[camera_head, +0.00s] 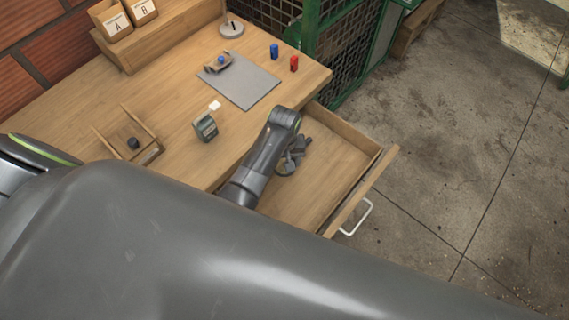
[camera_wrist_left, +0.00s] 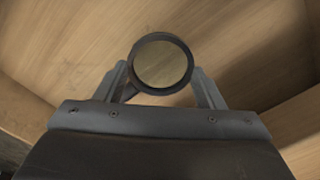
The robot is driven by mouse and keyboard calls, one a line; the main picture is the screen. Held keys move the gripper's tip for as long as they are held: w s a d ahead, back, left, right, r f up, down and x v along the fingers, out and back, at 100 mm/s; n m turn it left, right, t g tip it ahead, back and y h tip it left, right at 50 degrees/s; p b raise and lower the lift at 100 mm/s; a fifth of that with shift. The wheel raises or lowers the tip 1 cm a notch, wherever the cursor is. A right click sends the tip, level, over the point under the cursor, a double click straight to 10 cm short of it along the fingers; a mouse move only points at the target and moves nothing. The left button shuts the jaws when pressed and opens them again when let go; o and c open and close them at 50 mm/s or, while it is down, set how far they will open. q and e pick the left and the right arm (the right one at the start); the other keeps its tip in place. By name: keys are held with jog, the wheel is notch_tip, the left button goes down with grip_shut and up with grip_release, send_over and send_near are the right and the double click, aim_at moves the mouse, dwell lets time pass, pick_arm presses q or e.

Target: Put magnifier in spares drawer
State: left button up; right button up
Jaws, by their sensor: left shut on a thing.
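The magnifier (camera_wrist_left: 162,64) is a dark round ring with a clear lens, seen between the fingers of my left gripper in the left wrist view. My left gripper (camera_wrist_left: 163,90) is shut on it. In the head view the left gripper (camera_head: 294,155) is over the open spares drawer (camera_head: 330,176), near its left inner side, and the magnifier (camera_head: 286,168) shows partly beside it. I cannot tell whether the magnifier touches the drawer floor. My right gripper is not in view.
The drawer is pulled out, with a white handle (camera_head: 357,217) at its front; its visible floor is bare. On the desk (camera_head: 180,90) are a grey mat (camera_head: 242,88), a small meter (camera_head: 205,127), a wooden holder (camera_head: 145,150), and blue (camera_head: 274,51) and red (camera_head: 294,63) items. My arm hides the foreground.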

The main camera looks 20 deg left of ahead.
pick_arm(q)
jog(key=shift+w+f, duration=0.1)
jog(key=shift+f, duration=0.3)
notch_tip(320, 180, down, 3)
jog(key=shift+f, duration=0.6)
jog(key=shift+w, duration=0.1)
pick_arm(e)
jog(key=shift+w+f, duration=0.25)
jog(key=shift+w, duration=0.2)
pick_arm(q)
jog(key=shift+f+b, duration=0.15)
jog(key=shift+b, duration=0.2)
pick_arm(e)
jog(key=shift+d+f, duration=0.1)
pick_arm(q)
jog(key=o, duration=1)
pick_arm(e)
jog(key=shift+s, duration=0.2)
